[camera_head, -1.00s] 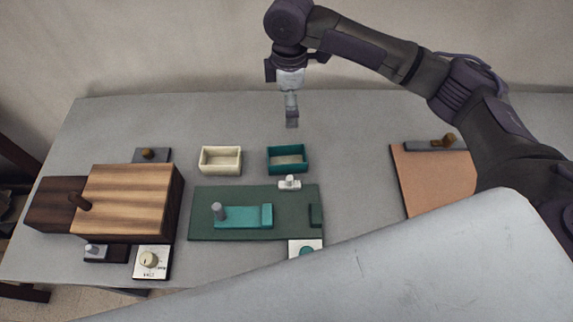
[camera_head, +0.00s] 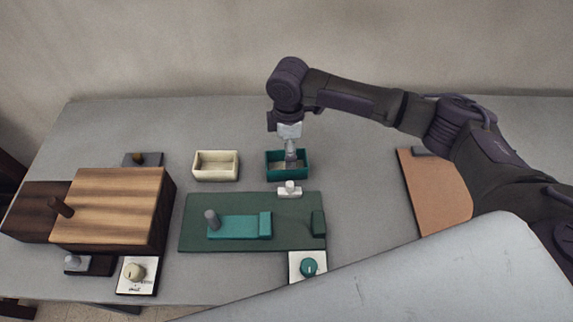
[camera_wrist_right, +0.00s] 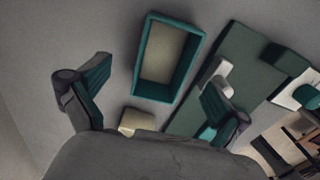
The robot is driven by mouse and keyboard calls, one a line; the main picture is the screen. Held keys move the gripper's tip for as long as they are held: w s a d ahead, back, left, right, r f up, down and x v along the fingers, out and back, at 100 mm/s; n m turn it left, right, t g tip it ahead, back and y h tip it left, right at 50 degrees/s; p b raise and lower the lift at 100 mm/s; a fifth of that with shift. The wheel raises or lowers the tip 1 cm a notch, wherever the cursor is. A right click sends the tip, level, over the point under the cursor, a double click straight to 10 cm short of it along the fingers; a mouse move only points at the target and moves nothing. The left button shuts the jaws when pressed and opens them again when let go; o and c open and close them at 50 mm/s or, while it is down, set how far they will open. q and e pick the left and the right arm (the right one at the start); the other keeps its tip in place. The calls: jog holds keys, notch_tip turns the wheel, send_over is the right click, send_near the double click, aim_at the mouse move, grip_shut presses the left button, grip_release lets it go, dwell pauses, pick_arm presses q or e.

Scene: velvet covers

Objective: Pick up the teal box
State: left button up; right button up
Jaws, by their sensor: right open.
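The teal box (camera_head: 272,174) is a small open-topped tray with a pale inside floor, standing on the grey table behind the green board. My right gripper (camera_head: 290,160) is over it in the head view and hides part of its inside. In the right wrist view the teal box (camera_wrist_right: 147,82) lies ahead, between and beyond the two spread fingers (camera_wrist_right: 155,92). The fingers are open with nothing between them. I cannot tell whether a finger touches the box. My left gripper is not in view.
A cream box (camera_head: 215,178) stands left of the teal box. The green board (camera_head: 290,236), with a teal slider (camera_head: 238,228) and a white knob (camera_head: 289,190), lies just in front. A wooden block (camera_head: 115,205) is at left, an orange-brown board (camera_head: 436,195) at right.

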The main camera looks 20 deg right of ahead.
aim_at(275, 159)
jog(key=f, duration=0.3)
jog(key=shift+s+a+f+p, duration=0.25)
jog(key=shift+a+f+p, duration=0.05)
jog(key=shift+f, duration=0.75)
jog(key=c, duration=1.3)
jog(key=shift+o, duration=0.2)
jog(key=shift+r, duration=0.15)
